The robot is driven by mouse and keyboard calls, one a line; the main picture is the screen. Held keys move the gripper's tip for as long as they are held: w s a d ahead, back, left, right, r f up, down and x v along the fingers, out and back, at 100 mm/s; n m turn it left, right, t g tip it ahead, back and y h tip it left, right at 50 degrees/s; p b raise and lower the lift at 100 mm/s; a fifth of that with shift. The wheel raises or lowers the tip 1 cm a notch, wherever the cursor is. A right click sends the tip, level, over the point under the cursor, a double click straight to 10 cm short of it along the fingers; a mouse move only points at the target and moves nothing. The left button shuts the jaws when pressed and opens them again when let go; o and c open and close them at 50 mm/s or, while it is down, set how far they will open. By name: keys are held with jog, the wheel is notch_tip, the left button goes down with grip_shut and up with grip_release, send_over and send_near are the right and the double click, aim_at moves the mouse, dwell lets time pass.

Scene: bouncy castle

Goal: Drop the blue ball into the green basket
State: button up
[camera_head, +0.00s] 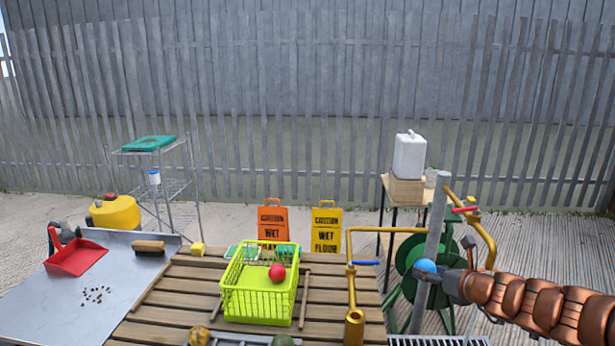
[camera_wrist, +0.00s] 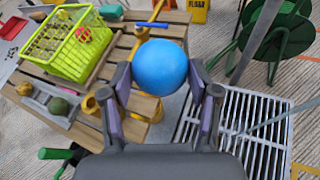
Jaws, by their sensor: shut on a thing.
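The blue ball (camera_head: 426,266) is held in my gripper (camera_head: 440,280) at the right of the head view. In the wrist view the blue ball (camera_wrist: 160,67) sits between the two fingers of my gripper (camera_wrist: 162,85), which are shut on it. The bright yellow-green basket (camera_head: 259,300) stands upright on the slatted wooden table (camera_head: 170,314), left of my gripper and apart from it. A red ball (camera_head: 277,272) shows in the basket. The basket is at the upper left of the wrist view (camera_wrist: 68,62).
A brass tap pipe (camera_head: 352,290) with a blue lever rises between basket and gripper. A grey post and a green hose reel (camera_head: 410,262) stand by my gripper. A metal tray with a red dustpan (camera_head: 76,258) lies left. Wet-floor signs (camera_head: 327,230) stand behind.

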jog(key=a+r+m+h, duration=0.1)
jog(key=a+r, duration=0.4)
jog(key=shift+a+r, duration=0.25)
jog(key=shift+a, duration=0.1)
